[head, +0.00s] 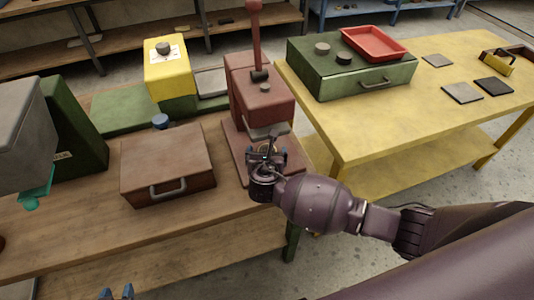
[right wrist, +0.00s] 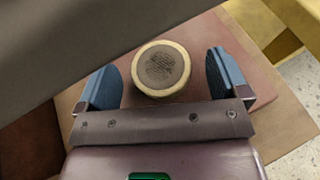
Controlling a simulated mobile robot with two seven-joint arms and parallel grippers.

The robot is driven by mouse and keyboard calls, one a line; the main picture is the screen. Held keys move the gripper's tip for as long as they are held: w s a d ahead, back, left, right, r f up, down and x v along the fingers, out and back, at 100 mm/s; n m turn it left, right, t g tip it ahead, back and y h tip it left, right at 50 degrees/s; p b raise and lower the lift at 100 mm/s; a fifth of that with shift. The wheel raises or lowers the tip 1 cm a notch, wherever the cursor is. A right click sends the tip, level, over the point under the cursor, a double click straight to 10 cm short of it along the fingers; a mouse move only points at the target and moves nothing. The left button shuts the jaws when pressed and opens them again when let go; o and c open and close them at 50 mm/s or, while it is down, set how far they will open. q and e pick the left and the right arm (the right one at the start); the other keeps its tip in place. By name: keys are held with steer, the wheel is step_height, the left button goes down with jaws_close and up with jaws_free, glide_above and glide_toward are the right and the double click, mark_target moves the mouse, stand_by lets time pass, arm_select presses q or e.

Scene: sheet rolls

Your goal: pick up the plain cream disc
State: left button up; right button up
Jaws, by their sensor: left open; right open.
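A round disc (right wrist: 160,70) with a cream rim and a dark, rough grey middle lies on the reddish base plate of the press in the right wrist view. My right gripper (right wrist: 163,64) is open, with one blue finger on each side of the disc and gaps between; I cannot tell whether the fingers reach its height. In the head view my right gripper (head: 264,160) is at the front of the red press (head: 262,95), under its head, and mostly hides the disc. My left gripper (head: 117,293) is open at the bottom edge, only its blue fingertips showing, away from the disc.
The press's overhang crosses the upper left of the right wrist view, close to the fingers. A brown case (head: 168,165) lies left of the press on the wooden bench (head: 60,225). A yellow table (head: 400,120) with a green case (head: 350,75) and red tray (head: 374,43) stands right.

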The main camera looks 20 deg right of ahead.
steer(key=c, duration=1.1)
steer(key=shift+r, duration=0.1)
